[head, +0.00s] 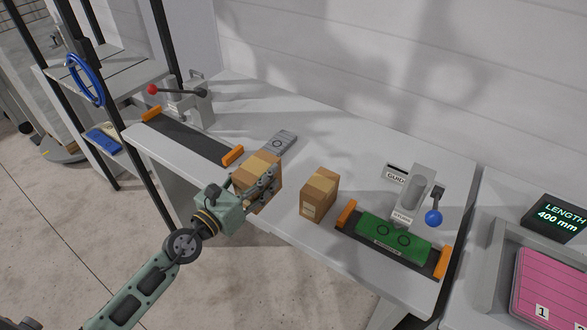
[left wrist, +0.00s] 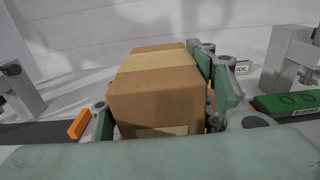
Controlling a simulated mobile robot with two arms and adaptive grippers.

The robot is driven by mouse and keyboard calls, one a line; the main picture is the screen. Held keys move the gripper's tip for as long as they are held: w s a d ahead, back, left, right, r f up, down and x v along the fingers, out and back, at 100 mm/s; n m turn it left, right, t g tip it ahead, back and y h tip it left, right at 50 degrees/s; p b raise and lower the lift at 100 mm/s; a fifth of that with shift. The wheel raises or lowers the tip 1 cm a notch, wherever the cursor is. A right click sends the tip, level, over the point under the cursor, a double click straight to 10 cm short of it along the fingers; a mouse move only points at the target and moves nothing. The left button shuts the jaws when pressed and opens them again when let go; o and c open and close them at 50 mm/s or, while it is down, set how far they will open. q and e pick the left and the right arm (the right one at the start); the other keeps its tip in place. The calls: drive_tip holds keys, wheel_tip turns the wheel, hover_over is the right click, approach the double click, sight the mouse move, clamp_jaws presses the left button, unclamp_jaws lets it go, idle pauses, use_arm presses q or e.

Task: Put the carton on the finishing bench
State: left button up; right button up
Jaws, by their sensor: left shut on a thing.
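A brown cardboard carton (head: 257,169) with a paler tape strip is held at the front edge of the white bench (head: 290,210). My left gripper (head: 256,187) is shut on it, with a green finger on each side. The carton fills the middle of the left wrist view (left wrist: 155,85) and looks upright. I cannot tell whether its base touches the bench top. A second similar carton (head: 319,194) stands on the bench just right of it. My right gripper is not in view.
A dark strip with orange end blocks (head: 190,137) and a red-knobbed clamp (head: 187,98) lie left. A grey plate (head: 279,143) lies behind the held carton. A green plate (head: 393,238) and a blue-knobbed press (head: 417,196) stand right. The back middle is clear.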

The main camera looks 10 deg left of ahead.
use_arm(q)
drive_tip(key=shift+w+a+r, duration=0.3)
drive_tip(key=shift+w+r, duration=0.1)
drive_tip(key=shift+w, duration=0.25)
drive_tip(key=w+f+b, duration=0.1)
drive_tip(key=w+f, duration=0.1)
drive_tip(key=w, duration=0.1)
drive_tip(key=w+d+f+b, duration=0.1)
drive_tip(key=shift+w+d+b, duration=0.1)
drive_tip(key=shift+w+b, duration=0.05)
drive_tip(key=shift+b, duration=0.2)
drive_tip(key=w+f+b, duration=0.2)
drive_tip(key=w+d+f+b, duration=0.1)
drive_tip(key=w+f+b, duration=0.1)
drive_tip(key=f, duration=0.1)
drive_tip(key=w+f+b, duration=0.2)
drive_tip(key=shift+w+d+f, duration=0.2)
drive_tip(key=shift+w+d, duration=0.15)
drive_tip(key=shift+w+f, duration=0.1)
drive_tip(key=shift+f, duration=0.2)
drive_tip(key=o, duration=0.9)
drive_tip(key=shift+f+b, duration=0.15)
drive_tip(key=shift+b, duration=0.2)
drive_tip(key=o, duration=0.5)
drive_tip(key=shift+c, duration=0.2)
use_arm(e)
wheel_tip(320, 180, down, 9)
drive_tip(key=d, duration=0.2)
